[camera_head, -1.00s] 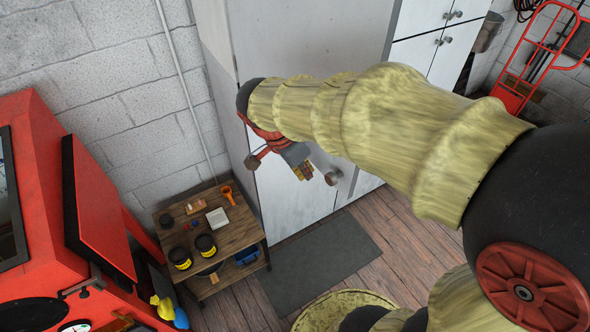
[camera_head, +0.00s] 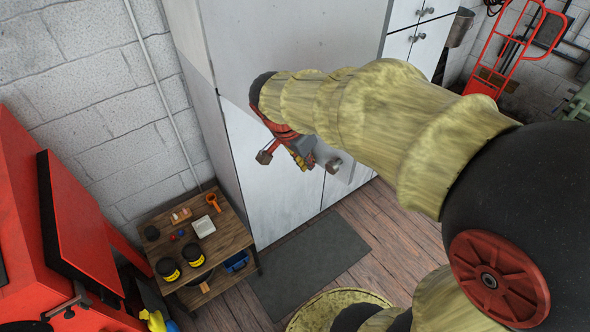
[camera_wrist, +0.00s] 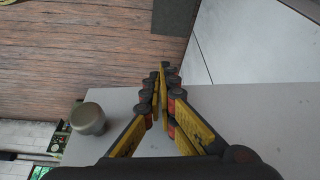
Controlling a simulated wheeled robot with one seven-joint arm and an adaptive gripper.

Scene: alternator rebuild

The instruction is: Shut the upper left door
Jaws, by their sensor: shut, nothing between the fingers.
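The upper left door (camera_head: 290,35) is a large pale panel on the tall white cabinet. It appears to stand open, swung out over the lower doors, and my arm hides much of it. A round grey knob (camera_head: 334,165) sits near its lower free corner; the knob also shows at left in the wrist view (camera_wrist: 88,118). My gripper (camera_head: 303,163) is just left of the knob. In the wrist view its fingers (camera_wrist: 160,72) are shut and empty, with the tips reaching past the edge of a grey panel. I cannot tell whether they touch it.
The lower left door (camera_head: 270,185) looks closed. A small wooden bench (camera_head: 225,228) with black jars stands left of the cabinet, beside a red machine (camera_head: 75,225). A grey mat (camera_head: 310,262) lies on open floor in front. A red hand truck (camera_head: 505,60) stands at far right.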

